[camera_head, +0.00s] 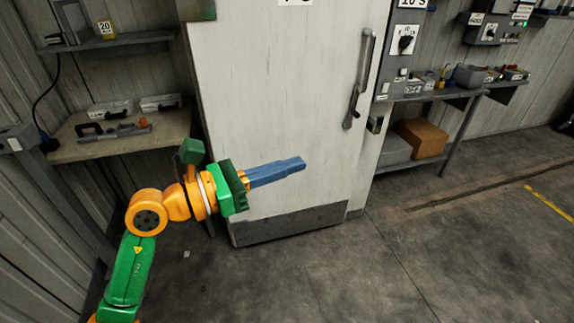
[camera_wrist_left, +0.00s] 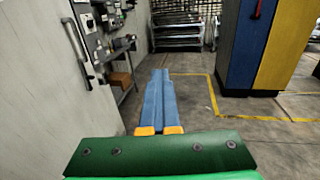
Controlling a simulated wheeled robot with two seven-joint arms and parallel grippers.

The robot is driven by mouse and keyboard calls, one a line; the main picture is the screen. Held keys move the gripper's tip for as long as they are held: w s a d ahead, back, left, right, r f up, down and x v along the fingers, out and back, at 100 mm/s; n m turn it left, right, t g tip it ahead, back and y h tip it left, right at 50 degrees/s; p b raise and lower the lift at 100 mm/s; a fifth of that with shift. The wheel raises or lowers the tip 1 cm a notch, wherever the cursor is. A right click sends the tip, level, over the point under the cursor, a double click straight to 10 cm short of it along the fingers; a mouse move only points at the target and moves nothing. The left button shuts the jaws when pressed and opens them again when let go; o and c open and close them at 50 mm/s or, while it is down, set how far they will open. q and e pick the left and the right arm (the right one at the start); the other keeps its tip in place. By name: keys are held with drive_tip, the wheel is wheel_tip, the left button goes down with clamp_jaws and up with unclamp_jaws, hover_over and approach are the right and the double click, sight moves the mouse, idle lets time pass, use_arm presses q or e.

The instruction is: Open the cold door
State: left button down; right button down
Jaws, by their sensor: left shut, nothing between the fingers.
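The cold door (camera_head: 280,110) is a large pale panel with a dark kick plate along its bottom, and it looks shut. Its long vertical handle (camera_head: 358,80) is near the door's right edge. My left gripper (camera_head: 303,163) is shut and empty, its blue fingers pointing right in front of the door, lower than the handle and to its left. In the left wrist view the gripper (camera_wrist_left: 159,72) points along the door face (camera_wrist_left: 40,90), and the handle (camera_wrist_left: 77,50) is to the left of the fingers, apart from them. My right gripper is not in view.
A bench with cases (camera_head: 125,145) stands left of the door. Right of it are a control box (camera_head: 404,40) and a shelf with a cardboard box (camera_head: 420,138). Blue (camera_wrist_left: 245,45) and yellow cabinets stand farther off. The floor in front is clear.

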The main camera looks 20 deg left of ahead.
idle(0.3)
use_arm(q)
drive_tip(key=c, duration=0.6)
unclamp_jaws()
drive_tip(key=b+v, duration=0.4)
drive_tip(key=v, duration=0.3)
